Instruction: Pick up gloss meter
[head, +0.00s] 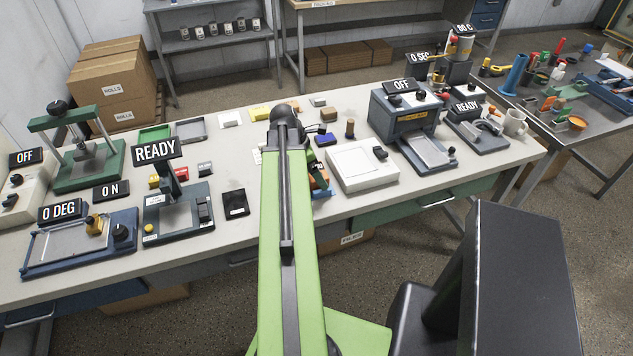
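No item carries a readable gloss meter label, so I cannot tell for sure which one it is. A small dark blue block (325,140) lies on the bench just right of my arm and is one compact hand-sized candidate. A flat black block (235,203) lies left of my arm, near the front edge. An orange and blue item (320,184) is partly hidden behind my arm. My green arm reaches up the middle of the head view over the bench. Its gripper is hidden, and I see nothing held.
The long bench (215,257) carries several devices: a READY unit (180,215) at left, a white box (362,166) and an OFF machine (405,115) at right. A mug (515,123) stands near the right end. A second table (590,150) is at right.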

